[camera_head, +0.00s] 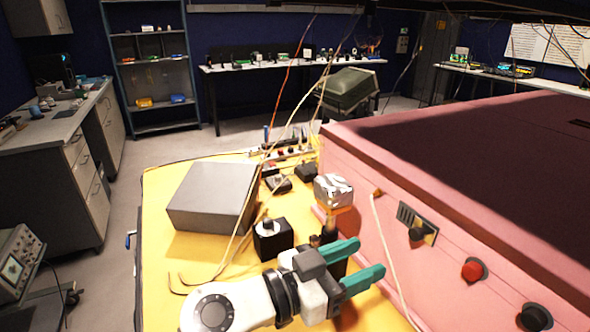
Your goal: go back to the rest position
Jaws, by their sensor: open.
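My gripper (366,258) reaches in from the bottom of the head view. Its two teal fingers are spread apart and nothing shows between them. The fingers point right, towards the front wall of the pink foam enclosure (440,215). They are above the yellow table top (165,262). Whether the fingertips touch the enclosure wall cannot be told from this view. A foil-topped part (333,189) with an orange base stands just beyond the gripper, beside the enclosure.
A grey box (212,195) and a small black box with a knob (272,238) stand on the table. A red button (473,270), a black knob (535,317) and a switch plate (416,224) project from the enclosure wall. Loose cables (272,150) hang over the table.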

